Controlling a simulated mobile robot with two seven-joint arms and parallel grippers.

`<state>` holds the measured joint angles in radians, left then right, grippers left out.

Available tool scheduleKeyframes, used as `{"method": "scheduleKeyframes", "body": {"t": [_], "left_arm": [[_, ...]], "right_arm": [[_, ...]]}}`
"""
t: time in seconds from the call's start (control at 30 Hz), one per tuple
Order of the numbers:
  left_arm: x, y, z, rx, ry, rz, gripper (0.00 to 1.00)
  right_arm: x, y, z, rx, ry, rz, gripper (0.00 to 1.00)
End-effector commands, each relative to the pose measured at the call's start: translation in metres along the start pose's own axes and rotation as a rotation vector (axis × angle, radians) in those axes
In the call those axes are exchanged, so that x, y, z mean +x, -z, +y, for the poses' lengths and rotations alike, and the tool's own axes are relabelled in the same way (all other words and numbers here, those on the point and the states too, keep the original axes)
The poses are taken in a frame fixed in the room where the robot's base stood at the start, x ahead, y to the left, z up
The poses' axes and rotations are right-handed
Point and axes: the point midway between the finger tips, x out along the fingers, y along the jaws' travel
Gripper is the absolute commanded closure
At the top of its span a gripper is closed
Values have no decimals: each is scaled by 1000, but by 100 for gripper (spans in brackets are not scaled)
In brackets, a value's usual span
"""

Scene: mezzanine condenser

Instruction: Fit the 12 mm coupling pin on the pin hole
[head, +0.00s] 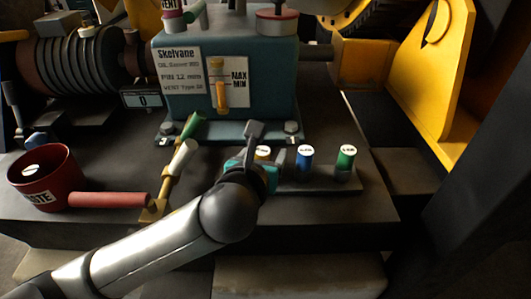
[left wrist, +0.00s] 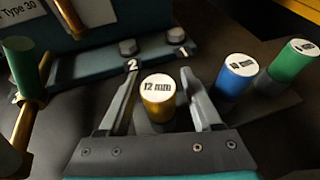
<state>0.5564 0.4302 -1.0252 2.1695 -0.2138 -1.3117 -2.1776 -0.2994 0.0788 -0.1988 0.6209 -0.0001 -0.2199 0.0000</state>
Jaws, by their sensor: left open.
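The 12 mm coupling pin (left wrist: 158,108) is a gold cylinder with a white top marked "12 mm". It stands upright; in the head view its top (head: 262,151) shows just behind my gripper. My left gripper (head: 267,148) is open over it, and in the left wrist view the open fingers (left wrist: 163,88) lie on either side of the pin. I cannot tell whether either finger touches it. A blue pin (head: 305,158) and a green pin (head: 346,158) stand to its right on a dark rack (head: 320,184). I cannot make out the pin hole. My right gripper is not in view.
A teal tank (head: 270,75) with a "PIN 12 mm" label stands behind on a bolted base. Brass fittings with a green handle (head: 191,125) and a white handle (head: 184,157) rise left of my gripper. A red waste pot (head: 45,180) stands far left.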

Motion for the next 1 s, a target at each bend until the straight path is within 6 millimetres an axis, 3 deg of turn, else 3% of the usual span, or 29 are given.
{"method": "scheduleKeyframes", "body": {"t": [0.17,0.57,0.7,1.0], "left_arm": [[-21,0,0,1,1,0,34],[-92,0,0,-1,2,3,34],[-99,-3,1,0,-5,5,34],[-114,-2,1,-1,-4,3,34]], "right_arm": [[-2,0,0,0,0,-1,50],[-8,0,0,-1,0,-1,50],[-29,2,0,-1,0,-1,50],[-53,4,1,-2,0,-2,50]]}}
